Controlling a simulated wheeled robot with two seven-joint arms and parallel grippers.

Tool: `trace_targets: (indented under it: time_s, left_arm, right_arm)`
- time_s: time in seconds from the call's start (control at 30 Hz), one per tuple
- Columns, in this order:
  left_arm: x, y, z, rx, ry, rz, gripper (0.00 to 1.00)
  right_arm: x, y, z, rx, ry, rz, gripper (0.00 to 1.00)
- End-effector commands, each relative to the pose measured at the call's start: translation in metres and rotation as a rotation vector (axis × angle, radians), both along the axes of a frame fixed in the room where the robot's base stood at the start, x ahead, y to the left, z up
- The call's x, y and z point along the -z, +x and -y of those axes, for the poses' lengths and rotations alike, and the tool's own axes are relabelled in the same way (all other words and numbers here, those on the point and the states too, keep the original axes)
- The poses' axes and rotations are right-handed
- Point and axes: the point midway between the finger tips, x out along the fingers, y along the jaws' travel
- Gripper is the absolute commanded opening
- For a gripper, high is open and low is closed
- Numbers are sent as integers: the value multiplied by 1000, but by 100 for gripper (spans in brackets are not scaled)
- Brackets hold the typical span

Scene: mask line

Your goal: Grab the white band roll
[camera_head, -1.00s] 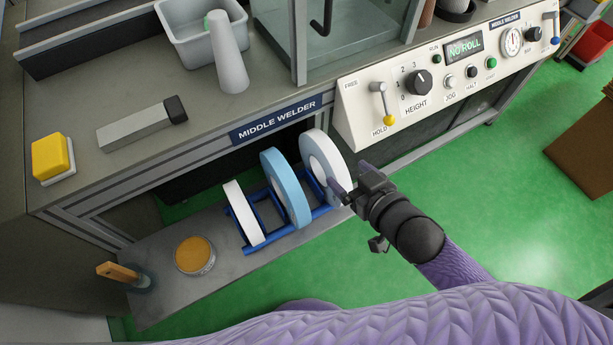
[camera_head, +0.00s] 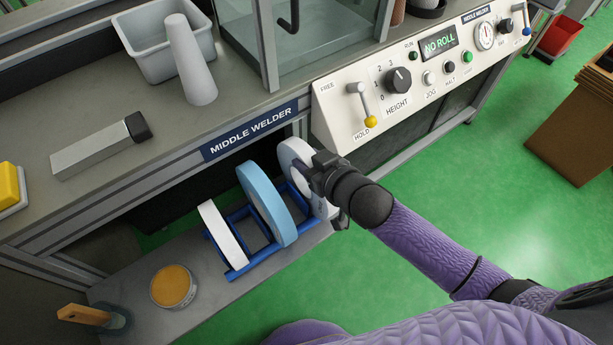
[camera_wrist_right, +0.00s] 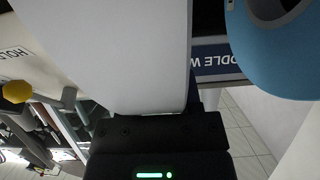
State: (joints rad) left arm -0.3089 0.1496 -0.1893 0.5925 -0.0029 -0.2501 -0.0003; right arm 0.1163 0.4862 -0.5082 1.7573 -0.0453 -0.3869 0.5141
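A wide white band roll (camera_head: 290,155) stands upright at the right end of a blue rack (camera_head: 262,256). My right gripper (camera_head: 318,172) is at its right upper rim and hides part of it. In the right wrist view the white roll (camera_wrist_right: 105,50) fills the space right in front of the gripper body (camera_wrist_right: 160,135). The fingertips are hidden, so I cannot tell whether they are closed on it. A blue roll (camera_head: 262,205) stands in the middle of the rack, and a narrower white roll (camera_head: 222,234) at its left. My left gripper is not in view.
The rack stands on a low grey shelf (camera_head: 205,315) below the bench edge. An orange-topped tin (camera_head: 173,287) and a wooden-handled tool (camera_head: 85,315) are to its left. The control panel (camera_head: 345,110), with a yellow-knobbed lever (camera_head: 370,121), juts out above the roll.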

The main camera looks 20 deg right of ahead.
Motion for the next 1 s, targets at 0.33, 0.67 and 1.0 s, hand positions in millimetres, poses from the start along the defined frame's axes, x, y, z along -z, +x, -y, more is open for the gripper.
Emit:
trace_targets:
  time_s: [0.33,0.67,1.0]
  left_arm:
    - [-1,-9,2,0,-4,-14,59]
    - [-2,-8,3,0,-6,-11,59]
    - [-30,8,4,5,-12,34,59]
  right_arm:
    - [0,0,0,0,0,-1,0]
    - [-1,0,0,0,-1,0,0]
    - [-39,-11,4,0,-1,-2,0]
